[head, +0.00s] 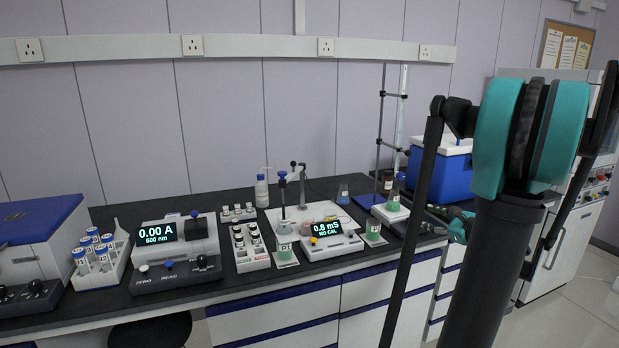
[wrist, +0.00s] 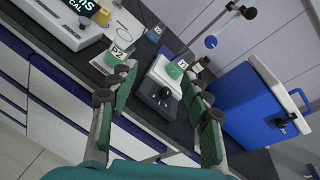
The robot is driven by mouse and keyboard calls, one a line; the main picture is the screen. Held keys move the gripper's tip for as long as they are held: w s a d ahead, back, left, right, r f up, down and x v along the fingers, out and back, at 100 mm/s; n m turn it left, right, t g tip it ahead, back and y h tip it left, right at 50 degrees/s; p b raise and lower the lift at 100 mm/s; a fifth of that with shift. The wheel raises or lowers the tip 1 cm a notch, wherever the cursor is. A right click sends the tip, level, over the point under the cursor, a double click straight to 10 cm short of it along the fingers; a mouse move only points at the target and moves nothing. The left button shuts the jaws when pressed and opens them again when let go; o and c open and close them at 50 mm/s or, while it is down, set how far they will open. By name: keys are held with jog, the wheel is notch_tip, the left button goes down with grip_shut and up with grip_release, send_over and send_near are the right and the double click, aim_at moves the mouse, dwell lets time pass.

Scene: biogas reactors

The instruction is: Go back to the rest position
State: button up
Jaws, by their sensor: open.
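My gripper (wrist: 158,88) shows in the wrist view with its two teal and grey fingers spread apart and nothing between them. In that view a small white stirrer-like device (wrist: 163,82) bearing a flask of green liquid (wrist: 176,68) lies beyond the fingers. A labelled beaker of green liquid (wrist: 116,56) appears beside the left finger. In the head view my arm fills the right side, and a teal part of my gripper (head: 458,230) shows near the bench's right end, partly hidden by the arm.
The dark bench (head: 105,309) holds a photometer (head: 178,255), a vial rack (head: 98,268), a conductivity meter (head: 332,238), a stand with a rod (head: 380,130) and a blue cool box (head: 440,172). A stool (head: 150,332) stands in front. Open floor (head: 570,310) lies at right.

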jog(key=s+a+f+n+g+h, duration=0.1)
jog(key=s+a+f+n+g, duration=0.3)
jog(key=a, duration=0.4)
jog(key=s+a+f+n+g, duration=0.2)
jog(key=s+a+f+n, duration=0.3)
jog(key=a, duration=0.3)
jog(key=s+a+f+n+g+h, duration=0.1)
jog(key=s+f+n+g+h, duration=0.1)
jog(key=s+n, duration=0.5)
jog(key=s+f+n+g+h, duration=0.2)
jog(key=s+f+n+h, duration=0.2)
jog(key=s+f+n, duration=0.3)
jog(key=shift+s+a+f+n, duration=0.3)
jog(key=shift+s+n, duration=0.35)
jog(key=shift+n, duration=0.45)
jog(key=shift+a, duration=0.1)
